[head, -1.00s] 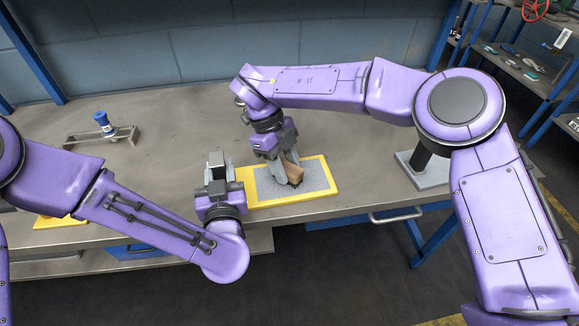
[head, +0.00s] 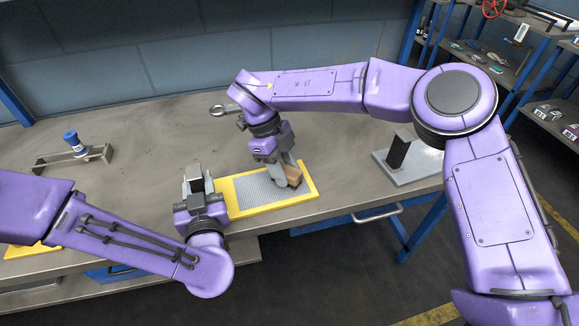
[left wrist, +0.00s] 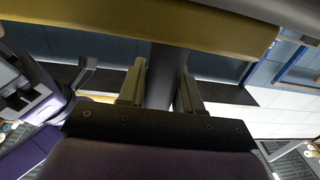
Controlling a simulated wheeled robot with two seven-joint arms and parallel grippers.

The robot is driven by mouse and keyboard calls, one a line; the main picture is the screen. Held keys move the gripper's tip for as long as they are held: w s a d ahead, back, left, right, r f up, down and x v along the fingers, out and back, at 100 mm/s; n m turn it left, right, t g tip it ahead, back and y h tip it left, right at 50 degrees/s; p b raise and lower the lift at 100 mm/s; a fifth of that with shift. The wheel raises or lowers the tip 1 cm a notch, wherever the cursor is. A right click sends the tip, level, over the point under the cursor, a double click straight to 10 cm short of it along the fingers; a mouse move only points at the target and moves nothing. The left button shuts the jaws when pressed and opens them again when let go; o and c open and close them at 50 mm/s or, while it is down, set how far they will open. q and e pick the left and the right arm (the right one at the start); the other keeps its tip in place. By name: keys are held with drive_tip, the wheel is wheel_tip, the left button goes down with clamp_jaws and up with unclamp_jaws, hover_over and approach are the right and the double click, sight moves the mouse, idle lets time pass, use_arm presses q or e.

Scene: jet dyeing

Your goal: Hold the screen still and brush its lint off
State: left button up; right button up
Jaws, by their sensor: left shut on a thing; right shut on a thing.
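The screen (head: 275,206) is a yellow frame with grey mesh, lying flat near the front edge of the table. My left gripper (head: 197,180) is at the screen's left edge, shut on it. In the left wrist view the yellow frame of the screen (left wrist: 150,25) crosses the top, and a dark post stands between the left fingers (left wrist: 162,88). My right gripper (head: 283,172) is shut on a brush (head: 292,171) with a tan wooden body and dark bristles, over the right part of the mesh. No lint can be made out at this size.
A grey plate with a black post (head: 398,152) stands to the right. A metal ring (head: 225,110) lies behind the screen. A metal bracket with a blue-capped spool (head: 73,143) is at back left. A shelf rack (head: 480,60) stands at far right. The table behind the screen is mostly clear.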

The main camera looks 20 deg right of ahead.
drive_tip(key=a, duration=0.4)
drive_tip(key=shift+s+a, duration=0.15)
drive_tip(key=shift+a, duration=0.25)
drive_tip(key=shift+a+r, duration=0.1)
drive_tip(key=shift+a, duration=0.1)
wheel_tip(320, 180, up, 8)
idle(0.5)
use_arm(q)
drive_tip(key=o, duration=1.1)
drive_tip(key=shift+o, duration=0.2)
